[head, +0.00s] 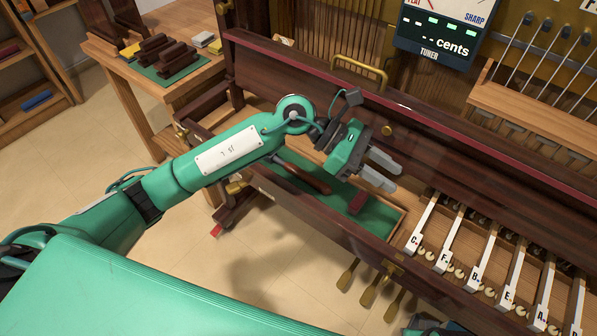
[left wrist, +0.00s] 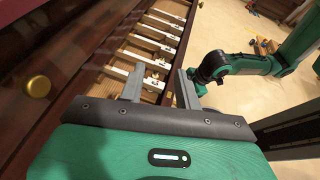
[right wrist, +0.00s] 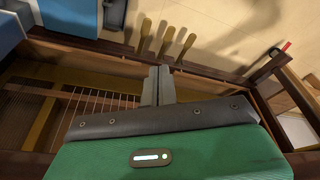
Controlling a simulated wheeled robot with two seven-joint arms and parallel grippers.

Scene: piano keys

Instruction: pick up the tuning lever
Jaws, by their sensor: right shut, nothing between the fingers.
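A long brown wooden handle (head: 303,176), probably the tuning lever, lies on the green-lined tray (head: 392,222) in the piano front. My left arm hides part of it, so its whole shape cannot be told. My right gripper (right wrist: 158,84) is shut and empty in the right wrist view. No lever is clear in either wrist view.
Labelled white piano keys (head: 478,262) lie right of the tray. Brass pedals (head: 368,291) hang below. A dark red rail (head: 430,115) runs behind the tray, with the tuner display (head: 437,38) above. A side table (head: 190,90) stands at the upper left.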

